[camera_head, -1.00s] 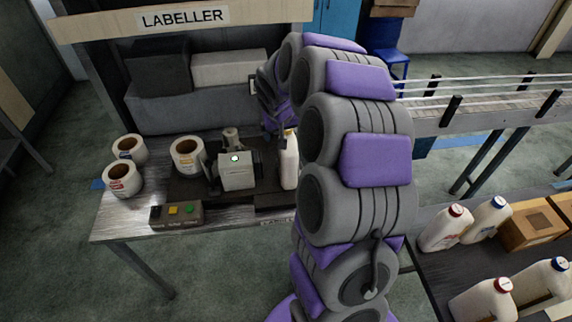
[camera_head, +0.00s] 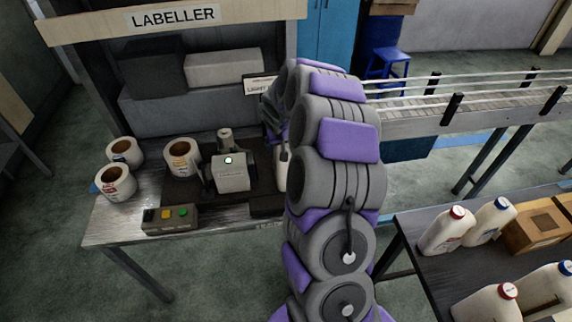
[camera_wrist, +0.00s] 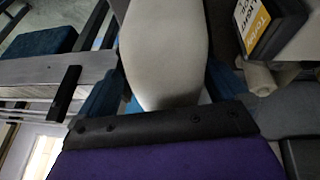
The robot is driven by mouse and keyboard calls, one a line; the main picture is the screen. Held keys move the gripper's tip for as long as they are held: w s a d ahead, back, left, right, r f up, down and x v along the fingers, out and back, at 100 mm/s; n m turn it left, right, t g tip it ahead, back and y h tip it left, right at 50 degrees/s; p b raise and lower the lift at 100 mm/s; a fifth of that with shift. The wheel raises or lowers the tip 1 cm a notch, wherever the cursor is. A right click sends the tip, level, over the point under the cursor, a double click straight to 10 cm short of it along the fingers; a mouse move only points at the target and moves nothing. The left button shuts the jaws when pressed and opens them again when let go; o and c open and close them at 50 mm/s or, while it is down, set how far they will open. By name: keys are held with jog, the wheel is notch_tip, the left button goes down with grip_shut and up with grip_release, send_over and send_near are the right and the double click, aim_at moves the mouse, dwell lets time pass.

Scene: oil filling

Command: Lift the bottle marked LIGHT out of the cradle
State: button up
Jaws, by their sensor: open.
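A white bottle (camera_head: 281,168) stands upright at the right end of the labelling machine (camera_head: 231,173). My arm covers most of it in the head view, so its marking and the cradle are hidden. In the wrist view a pale bottle body (camera_wrist: 165,45) fills the middle, very close. My gripper (camera_wrist: 160,90) is open, with blue finger parts to the left and right of this body. I cannot tell whether they touch it. The gripper is mostly hidden behind my arm in the head view.
Several label rolls (camera_head: 181,158) and a button box (camera_head: 171,219) share the labeller table (camera_head: 118,224). A sign starting "LIGHT" (camera_head: 257,86) hangs behind. A conveyor (camera_head: 455,110) runs at the right. Several white bottles (camera_head: 447,230) and a brown box (camera_head: 532,225) stand on the right table.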

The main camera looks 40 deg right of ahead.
jog(key=shift+s+a, duration=0.15)
jog(key=shift+a, duration=0.75)
jog(key=shift+c, duration=0.7)
jog(key=shift+a+r, duration=0.1)
jog(key=shift+a, duration=0.25)
jog(key=shift+c, duration=1.4)
jog(key=shift+d, duration=0.75)
jog(key=c, duration=0.6)
jog(key=shift+a, duration=0.35)
jog(key=c, duration=0.6)
jog(key=shift+d, duration=0.1)
grip_shut()
